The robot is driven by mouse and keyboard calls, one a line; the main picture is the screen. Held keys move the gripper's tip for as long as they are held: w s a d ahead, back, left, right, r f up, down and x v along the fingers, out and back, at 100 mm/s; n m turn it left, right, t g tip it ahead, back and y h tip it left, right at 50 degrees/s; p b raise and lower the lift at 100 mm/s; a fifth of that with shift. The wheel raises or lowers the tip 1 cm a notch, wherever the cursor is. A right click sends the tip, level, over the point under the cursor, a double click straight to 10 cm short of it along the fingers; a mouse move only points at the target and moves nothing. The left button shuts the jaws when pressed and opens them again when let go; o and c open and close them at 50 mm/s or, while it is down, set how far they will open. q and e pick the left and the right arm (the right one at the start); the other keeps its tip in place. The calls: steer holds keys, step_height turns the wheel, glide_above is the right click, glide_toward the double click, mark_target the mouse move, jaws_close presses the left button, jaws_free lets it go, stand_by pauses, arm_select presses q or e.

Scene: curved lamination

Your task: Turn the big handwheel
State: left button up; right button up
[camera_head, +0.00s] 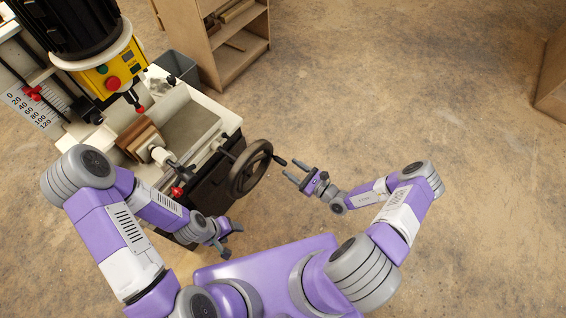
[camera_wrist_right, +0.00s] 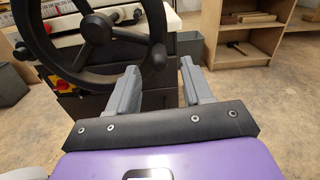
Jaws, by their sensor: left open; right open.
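The big handwheel (camera_head: 251,168) is dark, with a spoked rim, on the right side of the machine. Its handle (camera_head: 280,161) sticks out to the right. My right gripper (camera_head: 291,169) is open, with its fingertips close to the handle's end. In the right wrist view the handwheel (camera_wrist_right: 97,30) fills the upper left. Its handle (camera_wrist_right: 158,57) points toward the camera and appears in line with the gap between the open fingers (camera_wrist_right: 161,72). I see no grip on it. My left gripper (camera_head: 228,243) is open and empty, low beside the machine front.
The machine (camera_head: 222,110) has a yellow control box (camera_head: 112,72) with a red button. A small red-knobbed lever (camera_head: 178,191) sits at its front. A wooden shelf (camera_head: 232,58) and a grey bin (camera_head: 177,66) stand behind. The floor to the right is clear.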

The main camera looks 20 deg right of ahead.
mark_target(283, 163)
steer(key=b+x, duration=0.1)
steer(key=x, duration=0.4)
steer(key=shift+a, duration=0.1)
jaws_close()
